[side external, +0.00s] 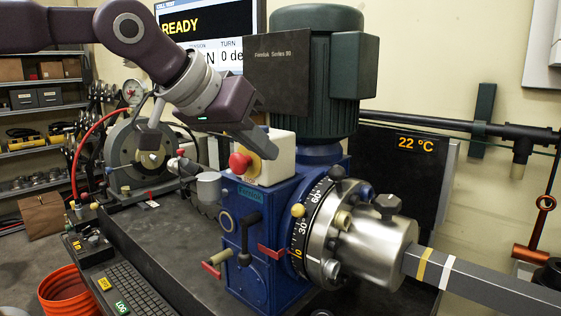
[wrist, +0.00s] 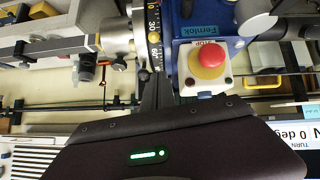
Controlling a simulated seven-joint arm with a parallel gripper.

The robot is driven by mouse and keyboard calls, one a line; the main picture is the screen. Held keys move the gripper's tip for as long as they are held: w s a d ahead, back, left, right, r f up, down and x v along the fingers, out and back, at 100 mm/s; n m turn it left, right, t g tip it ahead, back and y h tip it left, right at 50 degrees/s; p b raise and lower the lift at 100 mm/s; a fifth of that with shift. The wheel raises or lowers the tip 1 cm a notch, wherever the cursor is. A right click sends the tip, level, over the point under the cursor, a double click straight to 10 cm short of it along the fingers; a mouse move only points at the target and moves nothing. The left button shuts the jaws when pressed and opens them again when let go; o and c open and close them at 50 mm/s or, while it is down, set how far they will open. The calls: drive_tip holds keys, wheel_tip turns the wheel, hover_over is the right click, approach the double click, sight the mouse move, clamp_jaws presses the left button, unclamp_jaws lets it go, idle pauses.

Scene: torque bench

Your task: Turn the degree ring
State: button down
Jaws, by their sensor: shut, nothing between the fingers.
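The degree ring (side external: 313,205) is a black band with white marks and numbers, among them 30 and 60, around the blue gearbox's (side external: 262,225) output. A red pointer (side external: 271,252) sits at its near left edge, by a yellow mark. Several knobs stand out around the ring, one of them a cream knob (side external: 298,210). The ring also shows in the wrist view (wrist: 153,38). My gripper (side external: 268,150) is shut and empty, above and left of the ring, close over the stop-button box. In the wrist view its fingers (wrist: 158,82) point toward the ring's edge, apart from it.
A red stop button (side external: 240,163) on a cream box stands right by my fingers. The dark green motor (side external: 320,80) rises behind. A steel hub (side external: 375,247) and grey bar (side external: 480,280) extend right. The screen (side external: 205,30) reads READY and turn 0.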

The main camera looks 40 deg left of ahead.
drive_tip(key=s+f+n, duration=0.4)
drive_tip(key=n, duration=1.3)
drive_tip(key=s+f+n, duration=0.4)
drive_tip(key=f+n, duration=0.1)
drive_tip(key=n, duration=1.1)
drive_tip(key=w+f, duration=0.1)
drive_tip(key=w, duration=0.2)
drive_tip(key=w+f, duration=0.2)
drive_tip(key=w, duration=0.2)
drive_tip(key=w+f, duration=0.1)
drive_tip(key=w, duration=0.2)
drive_tip(key=shift+w+d+f, duration=0.15)
drive_tip(key=shift+d+f, duration=0.15)
drive_tip(key=shift+d, duration=0.1)
drive_tip(key=shift+w+d+r, duration=0.1)
drive_tip(key=shift+w+r, duration=0.3)
drive_tip(key=shift+w, duration=0.05)
